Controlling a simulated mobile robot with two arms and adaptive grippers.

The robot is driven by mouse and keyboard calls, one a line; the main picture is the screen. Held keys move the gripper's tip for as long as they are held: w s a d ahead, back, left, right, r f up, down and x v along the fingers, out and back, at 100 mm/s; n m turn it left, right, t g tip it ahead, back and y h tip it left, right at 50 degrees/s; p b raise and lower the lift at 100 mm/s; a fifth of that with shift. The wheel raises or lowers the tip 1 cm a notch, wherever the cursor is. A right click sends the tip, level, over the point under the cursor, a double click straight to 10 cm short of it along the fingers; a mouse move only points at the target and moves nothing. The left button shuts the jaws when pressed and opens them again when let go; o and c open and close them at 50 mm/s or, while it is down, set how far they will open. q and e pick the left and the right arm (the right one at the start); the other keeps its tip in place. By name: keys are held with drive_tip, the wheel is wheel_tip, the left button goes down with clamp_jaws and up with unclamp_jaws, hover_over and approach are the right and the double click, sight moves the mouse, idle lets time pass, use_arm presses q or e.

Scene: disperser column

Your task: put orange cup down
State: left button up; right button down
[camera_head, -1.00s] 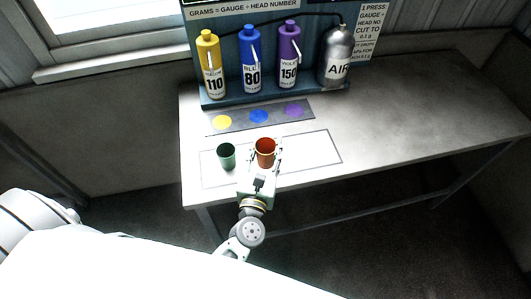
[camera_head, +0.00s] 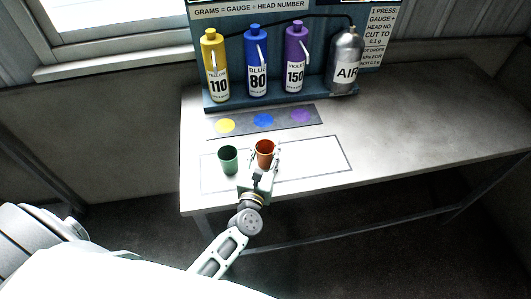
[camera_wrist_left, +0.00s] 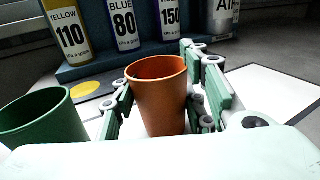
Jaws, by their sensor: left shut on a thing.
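The orange cup (camera_head: 264,152) is upright over the white outlined rectangle near the table's front edge, just right of the green cup (camera_head: 228,158). My left gripper (camera_head: 265,160) is shut on it, with one finger on each side. In the left wrist view the orange cup (camera_wrist_left: 158,95) stands between the green finger pads, and the green cup (camera_wrist_left: 42,122) is at the left. The cup's base is partly hidden, so I cannot tell whether it touches the table. My right gripper is not in view.
Yellow (camera_head: 216,70), blue (camera_head: 256,66) and violet (camera_head: 296,62) bottles and a grey AIR cylinder (camera_head: 345,62) stand on a rack at the back. A grey strip (camera_head: 244,124) with coloured dots lies before them. The table's right side (camera_head: 430,110) is clear.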

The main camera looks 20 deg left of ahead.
use_arm(q)
drive_tip(key=shift+f, duration=0.1)
drive_tip(key=o, duration=0.6)
drive_tip(key=shift+s, duration=0.1)
drive_tip(key=o, duration=0.4)
drive_tip(key=shift+o, duration=0.6)
drive_tip(key=shift+r, duration=0.2)
drive_tip(key=s+b, duration=0.1)
drive_tip(key=s, duration=0.2)
drive_tip(key=s+d+b, duration=0.1)
drive_tip(key=s, duration=0.3)
drive_tip(key=s+d+b, duration=0.1)
drive_tip(key=s, duration=0.3)
drive_tip(key=shift+f, duration=0.15)
drive_tip(key=shift+s+d, duration=0.1)
drive_tip(key=shift+s, duration=0.3)
